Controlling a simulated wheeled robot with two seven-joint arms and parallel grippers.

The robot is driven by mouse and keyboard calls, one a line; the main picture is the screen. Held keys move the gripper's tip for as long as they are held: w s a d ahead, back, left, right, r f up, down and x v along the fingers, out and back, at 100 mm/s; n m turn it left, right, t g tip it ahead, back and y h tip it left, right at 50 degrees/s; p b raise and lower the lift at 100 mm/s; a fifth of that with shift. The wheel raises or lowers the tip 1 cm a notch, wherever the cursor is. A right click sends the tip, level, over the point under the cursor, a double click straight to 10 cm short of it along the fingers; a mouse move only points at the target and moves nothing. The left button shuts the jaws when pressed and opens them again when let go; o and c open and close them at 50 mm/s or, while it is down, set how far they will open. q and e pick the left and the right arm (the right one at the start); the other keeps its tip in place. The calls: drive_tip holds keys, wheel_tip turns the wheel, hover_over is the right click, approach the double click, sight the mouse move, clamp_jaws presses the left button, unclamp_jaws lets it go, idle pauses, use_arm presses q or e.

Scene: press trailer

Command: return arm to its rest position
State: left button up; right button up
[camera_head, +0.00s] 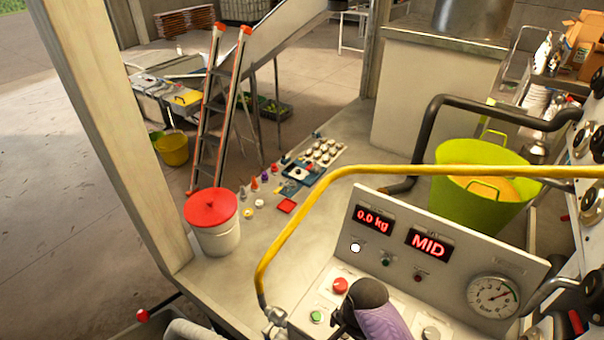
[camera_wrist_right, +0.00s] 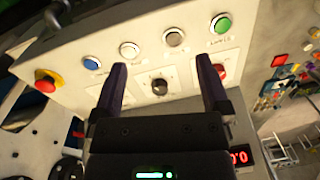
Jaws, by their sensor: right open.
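My right gripper (camera_wrist_right: 161,62) is open and empty in the wrist view. Its two dark fingers point toward the control panel (camera_wrist_right: 75,55), with a dark knob (camera_wrist_right: 160,86) showing between them. I cannot tell whether they touch the panel. In the head view, a black and purple part of my arm (camera_head: 385,312) is over the lower panel and hides some of it. The panel's upright face (camera_head: 455,278) has red displays reading 0.0 kg (camera_head: 373,219) and MID (camera_head: 428,243). My left gripper is not in view.
A yellow rail (camera_head: 335,182) curves over the panel. A red button (camera_head: 340,285) and green button (camera_head: 316,316) sit on it. A gauge (camera_head: 493,296) is at right. A green tub (camera_head: 478,190), red-lidded bucket (camera_head: 213,240) and ladder (camera_head: 211,120) stand beyond.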

drive_tip(key=s+d+r+n+t, duration=0.2)
drive_tip(key=s+d+r+n, duration=0.1)
drive_tip(key=s+r+n, duration=0.4)
drive_tip(key=s+d+r+n+t, duration=0.1)
drive_tip(key=s+d+r+n, duration=0.15)
drive_tip(key=s+r, duration=0.45)
drive_tip(key=s+f+n+g+b, duration=0.1)
drive_tip(key=s+f+b, duration=0.2)
drive_tip(key=f+b, duration=1.45)
drive_tip(key=s+f+n+g+b, duration=0.15)
drive_tip(key=f+b, duration=0.45)
drive_tip(key=f, duration=2.2)
use_arm(q)
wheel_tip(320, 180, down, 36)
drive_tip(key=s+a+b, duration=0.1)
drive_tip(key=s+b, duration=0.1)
drive_tip(key=b, duration=1.1)
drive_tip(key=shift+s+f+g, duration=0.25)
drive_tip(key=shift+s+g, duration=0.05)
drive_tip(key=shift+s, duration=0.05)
use_arm(e)
drive_tip(key=s+d+f, duration=0.1)
drive_tip(key=s+f, duration=0.5)
drive_tip(key=f, duration=0.5)
drive_tip(key=s+d+f, duration=0.2)
drive_tip(key=s+f, duration=0.5)
drive_tip(key=f, duration=0.4)
drive_tip(key=shift+s+f+m+h, duration=0.15)
drive_tip(key=shift+m+h, duration=0.25)
drive_tip(key=shift+g, duration=0.25)
